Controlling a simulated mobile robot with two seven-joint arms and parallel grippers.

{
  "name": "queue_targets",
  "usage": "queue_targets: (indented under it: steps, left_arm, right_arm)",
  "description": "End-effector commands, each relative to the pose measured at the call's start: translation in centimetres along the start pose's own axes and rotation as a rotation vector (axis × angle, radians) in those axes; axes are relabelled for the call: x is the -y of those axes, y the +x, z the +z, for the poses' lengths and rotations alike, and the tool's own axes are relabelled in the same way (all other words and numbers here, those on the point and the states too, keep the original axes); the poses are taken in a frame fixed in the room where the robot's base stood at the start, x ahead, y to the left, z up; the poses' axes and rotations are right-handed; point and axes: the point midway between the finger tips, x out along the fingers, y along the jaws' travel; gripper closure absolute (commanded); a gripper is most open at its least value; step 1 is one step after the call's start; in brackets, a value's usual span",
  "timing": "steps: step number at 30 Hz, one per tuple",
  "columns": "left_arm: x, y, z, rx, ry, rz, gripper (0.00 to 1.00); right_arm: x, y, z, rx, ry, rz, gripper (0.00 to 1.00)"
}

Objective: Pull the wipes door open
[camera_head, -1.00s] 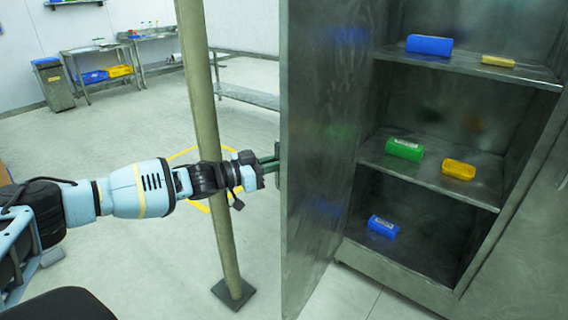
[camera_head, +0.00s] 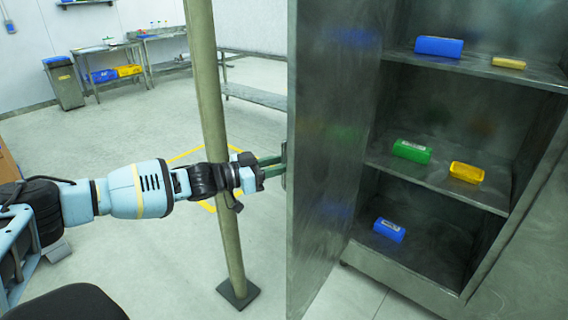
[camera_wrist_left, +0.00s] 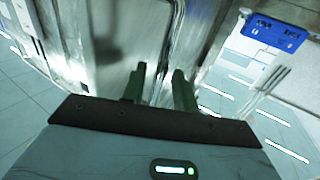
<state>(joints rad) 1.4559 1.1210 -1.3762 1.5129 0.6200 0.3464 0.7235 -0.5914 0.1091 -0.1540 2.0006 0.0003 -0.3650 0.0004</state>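The grey metal cabinet door (camera_head: 335,130) stands swung wide open, with the shelves behind it exposed. Its handle (camera_head: 285,166) shows only as a narrow piece at the door's left edge. My left gripper (camera_head: 273,161) points at this handle from the left, its green fingertips close to it. In the left wrist view my left gripper (camera_wrist_left: 159,82) has its two fingers apart, with a gap between them and metal surfaces beyond. Whether the fingertips still touch the handle is unclear. My right gripper is in neither view.
A pole (camera_head: 215,120) stands directly behind my left forearm. The cabinet shelves (camera_head: 440,185) hold a blue pack (camera_head: 438,46), a green pack (camera_head: 411,151), a yellow pack (camera_head: 466,172) and others. A bin (camera_head: 63,83) and tables stand at the back left.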

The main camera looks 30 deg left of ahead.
Motion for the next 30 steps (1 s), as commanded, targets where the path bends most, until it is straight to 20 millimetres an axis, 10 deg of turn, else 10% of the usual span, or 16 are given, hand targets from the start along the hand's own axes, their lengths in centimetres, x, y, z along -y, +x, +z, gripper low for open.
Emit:
queue_targets:
  steps: [12,30]
  left_arm:
    - [0.0,-5.6,0.1,0.001,0.0,0.0,0.71]
    - [0.0,-6.0,0.0,0.0,0.001,0.0,0.71]
  right_arm:
    - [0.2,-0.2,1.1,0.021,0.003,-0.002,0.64]
    - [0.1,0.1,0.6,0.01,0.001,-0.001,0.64]
